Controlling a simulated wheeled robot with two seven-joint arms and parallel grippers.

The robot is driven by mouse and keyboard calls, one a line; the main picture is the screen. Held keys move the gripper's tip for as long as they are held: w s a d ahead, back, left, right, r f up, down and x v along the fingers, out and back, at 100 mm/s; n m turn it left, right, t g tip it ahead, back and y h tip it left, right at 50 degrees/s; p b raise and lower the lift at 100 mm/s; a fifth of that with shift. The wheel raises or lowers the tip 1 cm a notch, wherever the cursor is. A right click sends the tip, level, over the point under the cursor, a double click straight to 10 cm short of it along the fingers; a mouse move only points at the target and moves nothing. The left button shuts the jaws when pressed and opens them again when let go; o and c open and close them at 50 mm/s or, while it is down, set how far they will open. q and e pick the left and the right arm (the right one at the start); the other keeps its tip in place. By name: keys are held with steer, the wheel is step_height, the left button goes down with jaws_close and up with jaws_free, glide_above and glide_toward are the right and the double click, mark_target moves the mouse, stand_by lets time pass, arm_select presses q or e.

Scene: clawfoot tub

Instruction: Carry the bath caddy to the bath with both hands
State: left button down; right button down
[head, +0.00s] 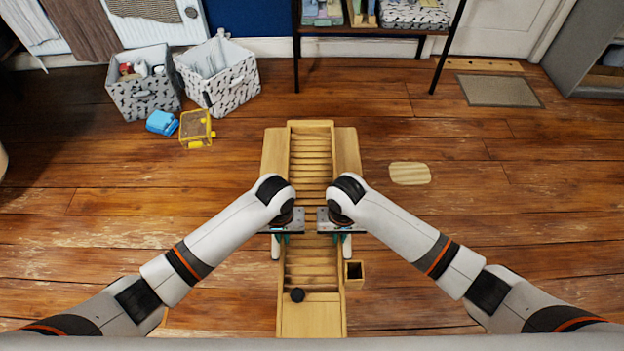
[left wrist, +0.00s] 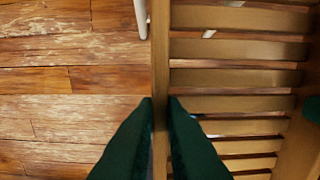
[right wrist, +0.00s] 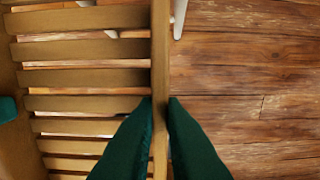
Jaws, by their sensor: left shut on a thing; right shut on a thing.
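The bath caddy (head: 311,312) is a long, pale wooden slatted frame, running away from me in the middle of the head view. My left gripper (head: 284,236) is shut on its left rail, and my right gripper (head: 339,236) is shut on its right rail. In the left wrist view, green fingers (left wrist: 160,105) pinch the caddy's rail (left wrist: 160,60) from both sides. The right wrist view shows the same, with the fingers (right wrist: 160,105) on the other rail (right wrist: 160,50). I cannot identify the bath in any view.
Two patterned bins (head: 142,88), a blue item (head: 161,122) and a yellow-framed box (head: 196,129) are at the far left. A wooden board (head: 410,173) lies right. Floor on both sides is mostly clear.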

arm_select(q)
steer(key=shift+w, duration=0.25)
arm_select(e)
steer(key=shift+w, duration=0.2)
arm_select(q)
steer(key=shift+w, duration=0.1)
arm_select(e)
steer(key=shift+w, duration=0.1)
